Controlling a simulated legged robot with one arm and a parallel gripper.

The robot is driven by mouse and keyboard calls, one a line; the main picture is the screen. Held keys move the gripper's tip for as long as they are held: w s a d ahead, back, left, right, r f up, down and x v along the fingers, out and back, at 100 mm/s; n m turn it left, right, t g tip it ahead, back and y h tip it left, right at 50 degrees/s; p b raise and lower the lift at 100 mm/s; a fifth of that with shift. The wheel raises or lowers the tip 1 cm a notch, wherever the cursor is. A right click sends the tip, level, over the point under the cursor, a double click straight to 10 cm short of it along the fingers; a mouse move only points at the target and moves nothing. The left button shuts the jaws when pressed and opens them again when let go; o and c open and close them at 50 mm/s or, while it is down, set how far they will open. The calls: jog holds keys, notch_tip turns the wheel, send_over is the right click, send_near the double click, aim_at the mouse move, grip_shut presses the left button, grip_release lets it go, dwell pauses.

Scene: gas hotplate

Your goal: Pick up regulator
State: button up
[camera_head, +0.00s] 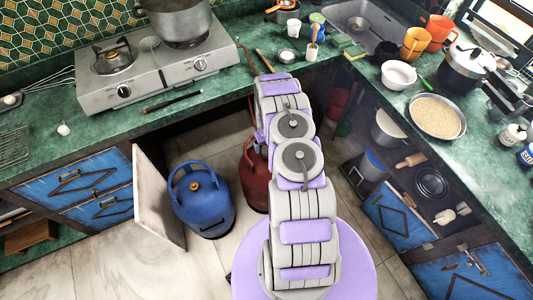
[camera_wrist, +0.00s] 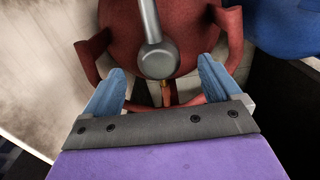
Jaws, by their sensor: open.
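The regulator (camera_wrist: 157,60), a grey round disc with a grey stem running up from it, is in the upper middle of the wrist view. It is at the red gas cylinder (camera_wrist: 113,38), with a small brass-coloured piece just below it. My gripper (camera_wrist: 161,66) is open, with one blue finger on each side of the regulator and visible gaps between. Nothing is held. In the head view, the red cylinder (camera_head: 256,172) stands on the floor, partly covered by my arm. The regulator and my gripper are hidden there behind my arm.
A blue gas cylinder (camera_head: 203,208) stands left of the red one, with an open cabinet door (camera_head: 157,190) beside it. A two-burner hotplate (camera_head: 150,82) with a pot (camera_head: 178,20) sits on the green counter above. Open shelves hold kitchenware at the right.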

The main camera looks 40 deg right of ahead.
jog(key=shift+d+f, duration=0.2)
jog(key=shift+f, duration=0.95)
notch_tip(320, 180, down, 5)
jog(key=shift+r+b, duration=0.1)
jog(key=shift+b, duration=0.55)
jog(key=shift+c, duration=0.6)
jog(key=c, duration=1.2)
